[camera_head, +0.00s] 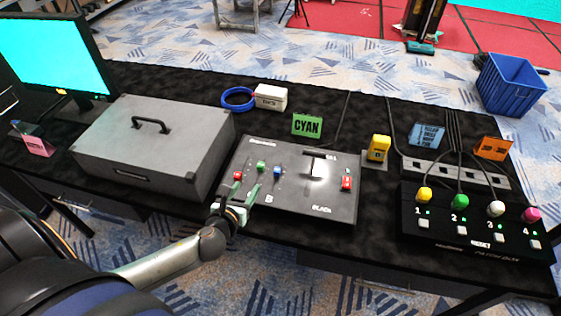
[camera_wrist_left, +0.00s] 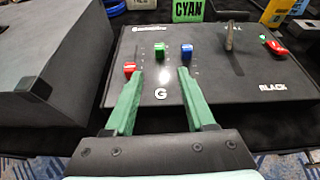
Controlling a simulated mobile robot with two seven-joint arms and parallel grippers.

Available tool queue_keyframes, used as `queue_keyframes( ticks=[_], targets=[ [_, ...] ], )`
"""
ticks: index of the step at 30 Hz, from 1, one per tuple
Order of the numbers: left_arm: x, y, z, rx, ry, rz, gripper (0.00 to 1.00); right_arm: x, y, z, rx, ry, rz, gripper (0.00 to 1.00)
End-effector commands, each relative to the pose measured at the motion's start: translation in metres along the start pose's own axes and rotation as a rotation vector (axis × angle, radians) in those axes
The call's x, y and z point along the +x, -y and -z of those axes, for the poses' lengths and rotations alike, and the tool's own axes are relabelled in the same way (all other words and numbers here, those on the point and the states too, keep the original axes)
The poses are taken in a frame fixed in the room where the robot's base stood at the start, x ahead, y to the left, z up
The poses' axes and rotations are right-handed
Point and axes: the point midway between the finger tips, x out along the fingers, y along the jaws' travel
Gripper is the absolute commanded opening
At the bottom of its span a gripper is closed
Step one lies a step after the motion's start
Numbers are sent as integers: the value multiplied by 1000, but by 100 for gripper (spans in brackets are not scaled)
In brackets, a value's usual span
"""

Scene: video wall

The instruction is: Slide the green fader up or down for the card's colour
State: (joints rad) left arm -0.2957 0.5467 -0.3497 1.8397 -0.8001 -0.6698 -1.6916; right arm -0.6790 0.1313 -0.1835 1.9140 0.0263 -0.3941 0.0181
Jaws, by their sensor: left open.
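The green fader (camera_head: 261,166) is a small cap on the grey control panel (camera_head: 318,198). It sits between the red fader (camera_head: 238,175) and the blue fader (camera_head: 277,171); in the left wrist view the green fader (camera_wrist_left: 159,49) is higher than the red one. The green card (camera_head: 307,125) reads CYAN and stands behind the panel. My left gripper (camera_wrist_left: 159,74) is open and empty over the panel's front, its fingers spread either side of the green fader's column, tips short of the cap. My right gripper is not in view.
A grey case (camera_head: 150,146) stands left of the panel, close to my left arm. A monitor (camera_head: 52,58) shows cyan. A patch box (camera_head: 470,222) with coloured knobs is at right. A T-shaped lever (camera_head: 316,166) and a red switch (camera_head: 346,183) are on the panel's right.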

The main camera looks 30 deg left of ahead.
Motion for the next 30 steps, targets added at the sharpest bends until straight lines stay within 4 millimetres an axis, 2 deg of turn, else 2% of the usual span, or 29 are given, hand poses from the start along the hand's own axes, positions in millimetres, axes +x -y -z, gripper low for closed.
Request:
queue_keyframes(
  ticks=[5, 8, 21, 25, 30],
  targets=[
    [10, -2, -5, 58, 16, -6, 55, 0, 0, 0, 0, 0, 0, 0],
    [24, -2, -5, 54, 15, -6, 55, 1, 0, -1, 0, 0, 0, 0],
    [102, -1, -5, 48, 14, -5, 55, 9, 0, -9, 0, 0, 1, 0],
    [116, -2, -5, 49, 13, -5, 55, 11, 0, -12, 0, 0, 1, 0],
    [125, -2, -5, 49, 12, -3, 55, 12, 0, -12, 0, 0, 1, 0]
  ],
)
